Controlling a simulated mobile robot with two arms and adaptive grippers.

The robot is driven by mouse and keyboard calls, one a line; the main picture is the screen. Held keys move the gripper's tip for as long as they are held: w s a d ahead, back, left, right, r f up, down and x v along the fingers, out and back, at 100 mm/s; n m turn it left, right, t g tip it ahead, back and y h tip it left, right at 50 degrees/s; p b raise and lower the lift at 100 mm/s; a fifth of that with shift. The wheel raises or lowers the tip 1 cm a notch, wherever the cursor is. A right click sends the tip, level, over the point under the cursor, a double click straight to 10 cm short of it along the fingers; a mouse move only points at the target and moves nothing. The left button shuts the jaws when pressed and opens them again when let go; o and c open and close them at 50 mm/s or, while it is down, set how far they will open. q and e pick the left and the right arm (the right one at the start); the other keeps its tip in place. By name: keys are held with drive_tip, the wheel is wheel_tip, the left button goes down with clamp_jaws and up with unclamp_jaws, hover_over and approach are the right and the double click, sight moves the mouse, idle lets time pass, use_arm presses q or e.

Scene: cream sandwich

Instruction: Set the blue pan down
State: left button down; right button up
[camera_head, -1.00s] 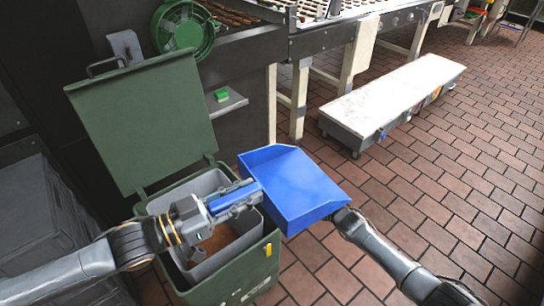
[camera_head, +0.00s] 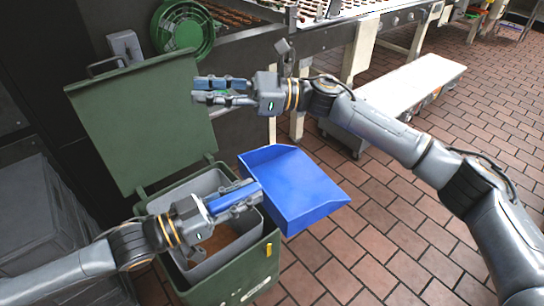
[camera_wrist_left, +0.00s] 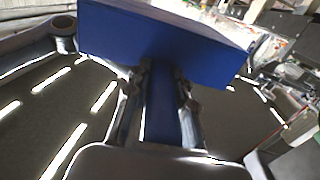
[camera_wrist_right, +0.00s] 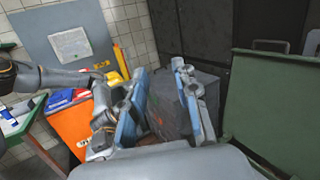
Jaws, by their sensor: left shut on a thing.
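The blue pan (camera_head: 290,190) is held in the air at the right side of the open green bin, partly over its rim, with floor tiles beyond. My left gripper (camera_head: 250,194) is shut on the pan's handle. In the left wrist view the pan (camera_wrist_left: 165,45) spans the top, and its handle (camera_wrist_left: 160,110) runs between the left fingers (camera_wrist_left: 163,75). My right gripper (camera_head: 197,91) is in front of the bin's raised lid, above and left of the pan. Its fingers are apart and empty, as the right wrist view also shows (camera_wrist_right: 158,85).
The green bin (camera_head: 262,262) has its lid (camera_head: 140,130) raised and a grey liner inside. A low white-topped platform (camera_head: 425,80) stands on the floor at right. A conveyor machine (camera_head: 350,20) is at the back. The brick floor (camera_head: 400,230) at lower right is clear.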

drive_tip(key=s+a+n+g+h, duration=0.2)
drive_tip(key=s+n+g+h, duration=0.35)
drive_tip(key=s+n, duration=0.45)
use_arm(q)
drive_tip(key=shift+s, duration=0.1)
use_arm(e)
drive_tip(key=n+t+h, duration=0.7)
drive_tip(key=n+h, duration=0.5)
drive_tip(key=h, duration=0.2)
hover_over(272, 200)
wheel_tip(272, 200, down, 6)
drive_tip(key=shift+g, duration=0.25)
wheel_tip(272, 200, down, 12)
drive_tip(key=shift+r, duration=0.25)
drive_tip(key=shift+c, duration=0.2)
clamp_jaws()
use_arm(q)
drive_tip(key=c, duration=1.1)
unclamp_jaws()
drive_tip(key=shift+o, duration=0.2)
